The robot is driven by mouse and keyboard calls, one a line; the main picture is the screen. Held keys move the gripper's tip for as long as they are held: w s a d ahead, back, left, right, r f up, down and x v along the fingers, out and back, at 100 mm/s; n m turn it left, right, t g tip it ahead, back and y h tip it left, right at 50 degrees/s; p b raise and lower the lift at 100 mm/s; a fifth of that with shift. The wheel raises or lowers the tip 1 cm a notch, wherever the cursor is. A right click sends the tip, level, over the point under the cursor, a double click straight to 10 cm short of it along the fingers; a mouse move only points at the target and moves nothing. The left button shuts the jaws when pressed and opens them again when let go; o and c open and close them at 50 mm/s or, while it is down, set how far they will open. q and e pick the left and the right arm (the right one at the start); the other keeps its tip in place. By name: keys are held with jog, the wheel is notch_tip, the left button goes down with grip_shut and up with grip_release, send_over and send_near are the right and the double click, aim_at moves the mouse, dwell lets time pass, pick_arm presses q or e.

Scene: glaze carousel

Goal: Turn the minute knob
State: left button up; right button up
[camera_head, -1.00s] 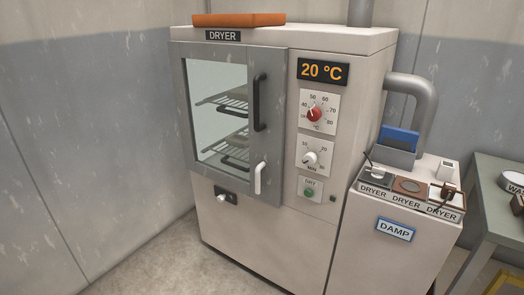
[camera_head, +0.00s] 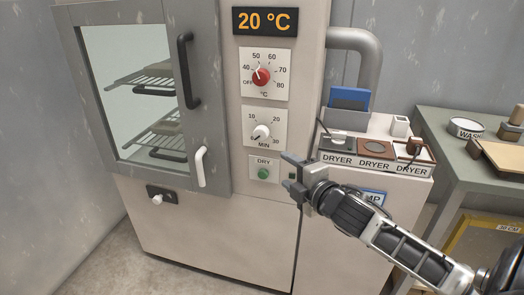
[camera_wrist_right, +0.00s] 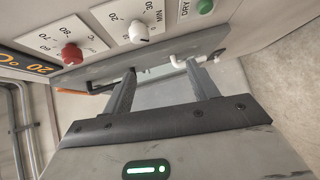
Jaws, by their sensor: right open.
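The minute knob (camera_head: 262,131) is a small white dial on a white plate marked 10, 20, 30 and MIN, on the dryer's front. It also shows in the right wrist view (camera_wrist_right: 138,31). My right gripper (camera_head: 290,174) is open and empty, in front of the dryer, below and to the right of the knob and apart from it. In the right wrist view its two fingers (camera_wrist_right: 160,92) show spread with nothing between them. My left gripper is not in view.
Above the minute knob is a red temperature knob (camera_head: 261,76); below it is a green DRY button (camera_head: 263,174). The glass door (camera_head: 130,85) with a white handle (camera_head: 200,167) is left. A DAMP cabinet (camera_head: 425,172) and a green table (camera_head: 440,118) stand right.

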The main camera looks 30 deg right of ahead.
aim_at(261, 136)
jog(key=shift+n+t, duration=0.4)
jog(key=shift+n, duration=0.4)
jog(key=w+d, duration=0.1)
jog(key=w, duration=0.4)
jog(key=w+d+r, duration=0.1)
jog(key=w, duration=1.1)
jog(key=shift+d+r, duration=0.2)
jog(key=shift+d, duration=0.2)
jog(key=c, duration=1)
